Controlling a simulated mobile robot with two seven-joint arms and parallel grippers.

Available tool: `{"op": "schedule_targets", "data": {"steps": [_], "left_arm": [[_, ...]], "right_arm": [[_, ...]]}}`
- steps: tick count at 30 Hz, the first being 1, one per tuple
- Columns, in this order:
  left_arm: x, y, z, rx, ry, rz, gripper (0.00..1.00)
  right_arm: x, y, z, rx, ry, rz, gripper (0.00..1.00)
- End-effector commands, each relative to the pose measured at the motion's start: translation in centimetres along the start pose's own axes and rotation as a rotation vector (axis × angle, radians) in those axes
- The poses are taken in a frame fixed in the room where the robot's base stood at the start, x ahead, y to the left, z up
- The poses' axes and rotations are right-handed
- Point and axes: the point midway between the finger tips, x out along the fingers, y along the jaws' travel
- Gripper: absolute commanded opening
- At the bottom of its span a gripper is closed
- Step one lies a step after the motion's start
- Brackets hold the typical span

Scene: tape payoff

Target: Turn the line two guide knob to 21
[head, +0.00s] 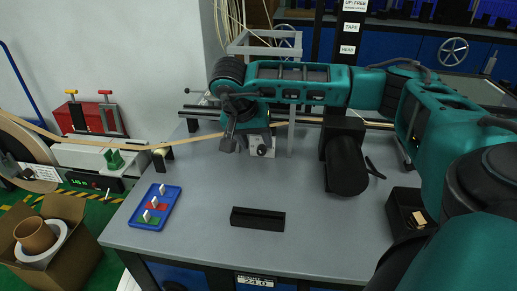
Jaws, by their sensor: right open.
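A small pale block with a dark round knob (262,150) stands on the grey table below the tape, just right of my gripper's fingers. It looks like the guide knob; its scale is too small to read, and part of it is hidden by my gripper. My right gripper (246,139) reaches in from the right and points down at the tape guide, with its jaws open. I cannot tell whether a finger touches the knob. The tan tape (203,138) runs from the left past the fingers. My left gripper is not in view.
A black cylinder (346,165) on a dark post stands right of the guide. A blue tray (143,220) with small tags, a black slotted block (258,218) and a dark box (406,215) sit on the grey table (200,235). A label at the front edge appears to read 24.0.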

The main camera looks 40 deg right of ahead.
Motion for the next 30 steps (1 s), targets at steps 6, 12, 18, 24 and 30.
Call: {"op": "schedule_targets", "data": {"steps": [6, 12, 18, 24, 30], "left_arm": [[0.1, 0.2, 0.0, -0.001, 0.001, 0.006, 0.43], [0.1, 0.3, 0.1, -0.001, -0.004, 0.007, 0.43], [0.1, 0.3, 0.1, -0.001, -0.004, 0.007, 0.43], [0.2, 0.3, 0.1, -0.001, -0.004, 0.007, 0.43], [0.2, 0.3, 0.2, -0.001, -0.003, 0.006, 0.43]], "right_arm": [[3.1, 0.0, 0.1, -0.001, -0.001, 0.0, 0.51], [3.9, 0.0, 0.0, -0.001, 0.0, -0.002, 0.51], [3.9, 0.0, 0.0, -0.001, 0.0, -0.002, 0.51], [3.9, 0.0, 0.0, -0.001, 0.0, -0.002, 0.33], [3.9, 0.0, 0.0, -0.001, 0.0, -0.002, 0.14]]}}
